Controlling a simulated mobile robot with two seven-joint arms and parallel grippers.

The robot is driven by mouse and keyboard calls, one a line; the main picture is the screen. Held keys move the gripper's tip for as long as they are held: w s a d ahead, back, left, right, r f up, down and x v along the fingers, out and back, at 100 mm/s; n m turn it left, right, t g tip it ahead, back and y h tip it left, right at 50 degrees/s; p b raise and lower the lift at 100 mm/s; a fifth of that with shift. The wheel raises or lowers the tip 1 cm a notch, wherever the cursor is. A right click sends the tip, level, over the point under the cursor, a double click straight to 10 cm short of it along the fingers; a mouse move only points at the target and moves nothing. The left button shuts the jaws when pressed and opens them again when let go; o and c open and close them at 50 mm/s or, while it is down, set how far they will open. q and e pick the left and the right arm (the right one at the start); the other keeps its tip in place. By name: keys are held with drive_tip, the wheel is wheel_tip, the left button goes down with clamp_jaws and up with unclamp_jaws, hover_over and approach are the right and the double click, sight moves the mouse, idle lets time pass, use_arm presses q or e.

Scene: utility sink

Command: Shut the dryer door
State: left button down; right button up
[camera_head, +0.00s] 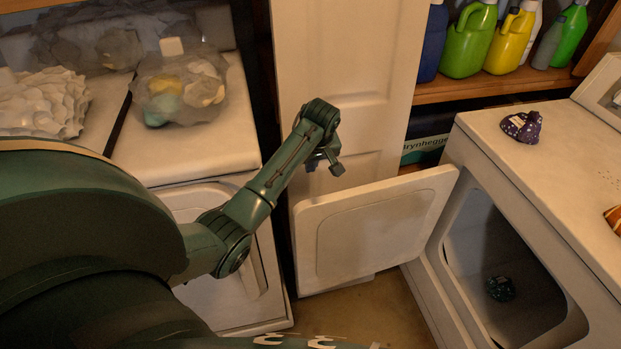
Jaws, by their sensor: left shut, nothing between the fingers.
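The dryer (592,235) stands at the right, its front opening facing left. Its white dryer door (375,228) stands wide open, swung out to the left of the opening. A dark crumpled item (501,288) lies inside the drum opening. My left gripper (327,163) is shut and empty. In the picture it sits just above the top edge of the door, near its left part; I cannot tell whether it touches. My right gripper is not in view.
A second white machine (215,120) stands at the left with bagged items (180,85) on top. A shelf at the back right holds several bottles (470,38). A purple cloth (521,126) lies on the dryer top. Some floor (365,312) shows below the door.

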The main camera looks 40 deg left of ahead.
use_arm(q)
wheel_tip(320, 180, down, 9)
drive_tip(key=p, duration=0.1)
drive_tip(key=shift+s+d+r, duration=0.15)
drive_tip(key=shift+s+d, duration=0.2)
drive_tip(key=shift+d, duration=0.05)
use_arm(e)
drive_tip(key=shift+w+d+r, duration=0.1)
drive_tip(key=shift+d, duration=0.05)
use_arm(q)
drive_tip(key=shift+d, duration=0.15)
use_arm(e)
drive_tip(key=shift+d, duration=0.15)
